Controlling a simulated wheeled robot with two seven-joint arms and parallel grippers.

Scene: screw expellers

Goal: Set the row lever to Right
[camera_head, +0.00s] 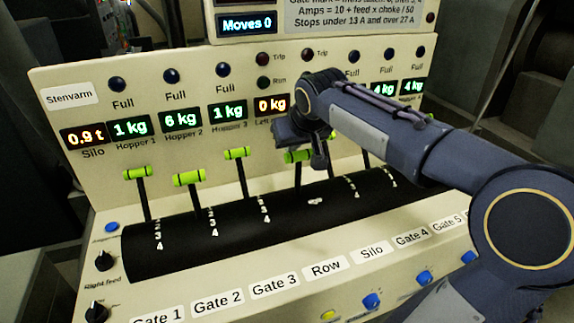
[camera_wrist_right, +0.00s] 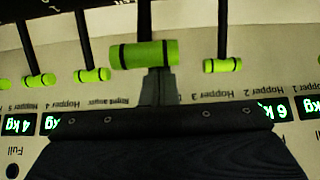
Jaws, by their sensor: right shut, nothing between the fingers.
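The row lever has a dark shaft and a lime-green handle (camera_head: 298,156), above the Row label (camera_head: 326,269) in the head view. The same handle appears large in the right wrist view (camera_wrist_right: 135,55), in front of my fingers. My right gripper (camera_head: 319,158) is shut and empty, its fingertips close by the right end of the handle. The lever's exact setting is unclear. My left gripper is not in view.
Gate 1 (camera_head: 137,173), Gate 2 (camera_head: 188,178) and Gate 3 (camera_head: 237,153) levers stand left of the row lever. My right arm hides part of the levers and displays on the right. The black curved lever cover (camera_head: 285,205) runs along the panel.

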